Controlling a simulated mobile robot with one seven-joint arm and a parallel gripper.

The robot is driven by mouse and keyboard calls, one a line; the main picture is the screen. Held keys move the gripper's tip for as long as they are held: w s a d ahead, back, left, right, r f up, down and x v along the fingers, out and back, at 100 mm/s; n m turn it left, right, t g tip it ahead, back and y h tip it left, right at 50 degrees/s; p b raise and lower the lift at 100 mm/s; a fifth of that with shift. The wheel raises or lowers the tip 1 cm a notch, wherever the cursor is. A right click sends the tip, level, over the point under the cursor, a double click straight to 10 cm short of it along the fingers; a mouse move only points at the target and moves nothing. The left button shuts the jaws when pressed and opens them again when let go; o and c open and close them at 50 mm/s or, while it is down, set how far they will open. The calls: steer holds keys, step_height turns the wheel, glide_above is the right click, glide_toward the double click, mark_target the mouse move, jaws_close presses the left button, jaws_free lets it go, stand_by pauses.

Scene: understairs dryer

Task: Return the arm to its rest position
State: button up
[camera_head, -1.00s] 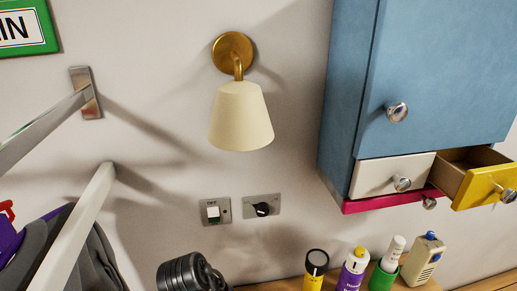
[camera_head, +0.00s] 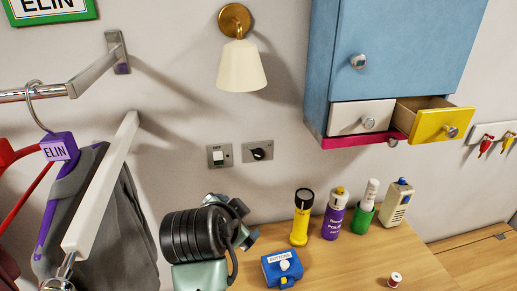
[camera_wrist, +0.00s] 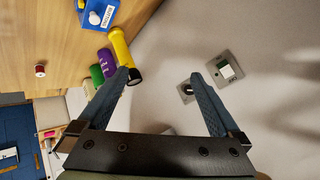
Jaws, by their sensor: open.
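My gripper (camera_wrist: 163,78) is open and empty in the wrist view, its two blue-grey fingers spread apart. The wall and part of the wooden worktop lie beyond it. The left finger overlaps the yellow torch (camera_wrist: 121,48) in the picture; I cannot tell how far apart they are. In the head view my arm's black ribbed section (camera_head: 190,237) rises at the lower middle, in front of the wall and left of the worktop items. The fingers cannot be made out clearly there.
The worktop (camera_head: 405,255) holds the torch (camera_head: 301,217), purple can (camera_head: 334,213), green cup (camera_head: 363,218), beige device (camera_head: 396,204), blue box (camera_head: 283,270) and spool (camera_head: 394,280). Rails with clothes (camera_head: 120,225) stand left.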

step_height(320, 180, up, 26)
steer(key=s+d+n+t+y, duration=0.2)
steer(key=n+t, duration=0.3)
steer(key=t, duration=0.5)
steer(key=s+d+r+n+t, duration=0.2)
steer(key=s+r+n+t, duration=0.2)
steer(key=s+r+t, duration=0.4)
steer(key=s+r, duration=0.6)
steer(key=r, duration=0.3)
steer(key=shift+s+r+n, duration=0.15)
steer(key=shift+s+n, duration=0.25)
